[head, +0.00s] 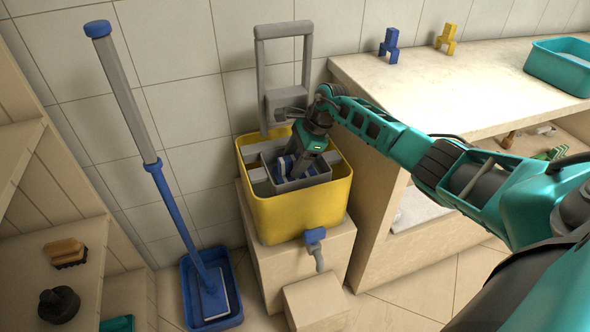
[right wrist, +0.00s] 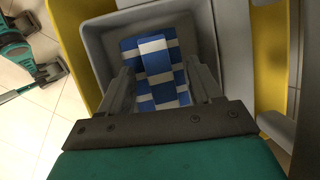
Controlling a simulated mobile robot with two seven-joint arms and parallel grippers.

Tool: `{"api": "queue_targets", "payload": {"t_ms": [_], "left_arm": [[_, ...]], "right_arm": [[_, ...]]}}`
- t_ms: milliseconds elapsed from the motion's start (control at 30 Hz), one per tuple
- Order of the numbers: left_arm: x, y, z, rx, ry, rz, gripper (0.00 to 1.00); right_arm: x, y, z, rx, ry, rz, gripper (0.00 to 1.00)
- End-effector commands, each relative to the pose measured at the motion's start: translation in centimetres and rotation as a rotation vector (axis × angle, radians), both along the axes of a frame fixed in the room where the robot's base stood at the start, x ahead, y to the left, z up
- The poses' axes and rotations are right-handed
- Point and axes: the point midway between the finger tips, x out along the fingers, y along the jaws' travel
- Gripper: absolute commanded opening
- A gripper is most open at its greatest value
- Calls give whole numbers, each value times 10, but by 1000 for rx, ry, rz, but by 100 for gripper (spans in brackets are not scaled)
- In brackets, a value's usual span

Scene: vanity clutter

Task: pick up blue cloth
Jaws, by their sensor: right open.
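The blue cloth (right wrist: 158,75), checked blue and white, lies in a grey inner bin (right wrist: 98,50) inside the yellow bucket (head: 300,215). It also shows partly in the head view (head: 283,168), with my gripper covering much of it. My right gripper (right wrist: 160,85) is open, its two fingers reaching down into the bin on either side of the cloth. In the head view my right gripper (head: 300,165) points down into the bucket. Whether the fingers touch the cloth is unclear. My left gripper (right wrist: 50,72) appears to be at the left edge of the right wrist view; its jaw state is unclear.
The yellow bucket stands on a beige block (head: 265,268) and has a grey upright handle (head: 260,90). A blue mop (head: 180,205) stands in a blue tray (head: 190,295) at left. The counter (head: 440,85) holds blue and yellow pieces and a teal basin (head: 562,68).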

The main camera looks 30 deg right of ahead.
Motion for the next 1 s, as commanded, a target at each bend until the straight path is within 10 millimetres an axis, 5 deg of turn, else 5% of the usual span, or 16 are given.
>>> {"api": "queue_targets", "payload": {"t_ms": [400, 1000], "left_arm": [[0, 0, -8, 1, -1, -1, 0], [0, 1, -7, 2, -1, 0, 0]], "right_arm": [[0, 0, -4, 0, -1, 0, 64], [0, 0, -4, 0, 0, 0, 7]]}}
